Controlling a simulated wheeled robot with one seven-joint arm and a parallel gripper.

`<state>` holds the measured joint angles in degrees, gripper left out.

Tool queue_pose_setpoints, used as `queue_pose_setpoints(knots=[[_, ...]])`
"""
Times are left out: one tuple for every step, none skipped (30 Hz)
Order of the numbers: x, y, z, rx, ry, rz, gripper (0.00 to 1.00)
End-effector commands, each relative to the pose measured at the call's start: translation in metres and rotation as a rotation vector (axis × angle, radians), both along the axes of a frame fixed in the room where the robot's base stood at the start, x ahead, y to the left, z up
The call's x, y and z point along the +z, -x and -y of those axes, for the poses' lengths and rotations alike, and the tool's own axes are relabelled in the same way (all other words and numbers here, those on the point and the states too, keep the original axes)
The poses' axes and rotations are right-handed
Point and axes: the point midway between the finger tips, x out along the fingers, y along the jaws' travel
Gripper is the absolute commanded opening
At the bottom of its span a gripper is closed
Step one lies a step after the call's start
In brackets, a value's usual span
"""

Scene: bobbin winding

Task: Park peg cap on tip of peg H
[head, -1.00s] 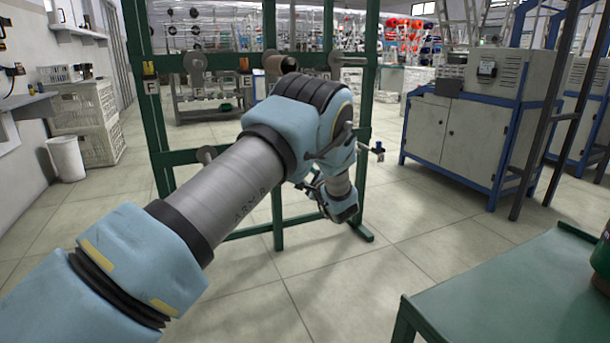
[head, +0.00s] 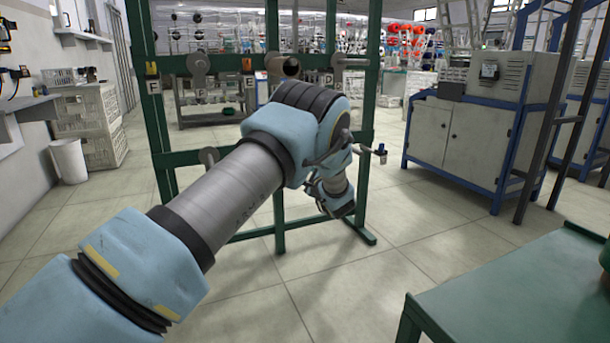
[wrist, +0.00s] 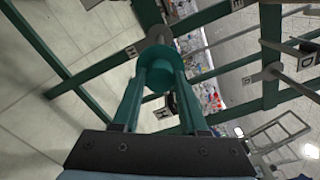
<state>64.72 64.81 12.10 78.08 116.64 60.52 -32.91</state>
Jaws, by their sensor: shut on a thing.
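The peg cap is a teal round piece with a wide rim (wrist: 180,54). In the wrist view my gripper (wrist: 160,84) is shut on it, with a finger on each side. In the head view my arm hides the cap, my fingertips and peg H.
A green table (head: 510,300) is at the lower right. Open floor lies between.

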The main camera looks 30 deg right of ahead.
Motion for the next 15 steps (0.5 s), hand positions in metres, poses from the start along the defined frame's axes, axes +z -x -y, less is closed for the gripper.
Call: queue_pose_setpoints(knots=[[-0.001, -0.002, 0.000, 0.000, 0.000, 0.001, 0.00], [0.000, -0.003, 0.000, 0.000, 0.000, 0.001, 0.00], [0.000, -0.004, 0.000, 0.000, 0.000, 0.001, 0.00], [-0.001, -0.005, 0.000, 0.000, 0.000, 0.001, 0.00], [-0.001, -0.005, 0.000, 0.000, 0.000, 0.001, 0.00], [-0.001, -0.007, 0.001, 0.001, 0.000, 0.001, 0.00], [-0.001, -0.007, 0.001, 0.001, -0.001, 0.001, 0.00], [-0.001, -0.008, 0.001, 0.000, -0.001, 0.000, 0.00], [-0.001, -0.009, 0.001, 0.000, -0.001, 0.000, 0.00], [-0.001, -0.010, 0.001, 0.000, -0.001, 0.000, 0.00], [-0.001, -0.011, 0.001, 0.000, -0.001, 0.000, 0.00], [-0.001, -0.012, 0.001, 0.000, 0.000, 0.000, 0.00], [-0.001, -0.013, 0.002, 0.000, 0.000, 0.000, 0.00], [-0.001, -0.014, 0.002, 0.000, 0.000, 0.000, 0.00], [-0.001, -0.015, 0.002, 0.000, 0.000, 0.001, 0.00]])
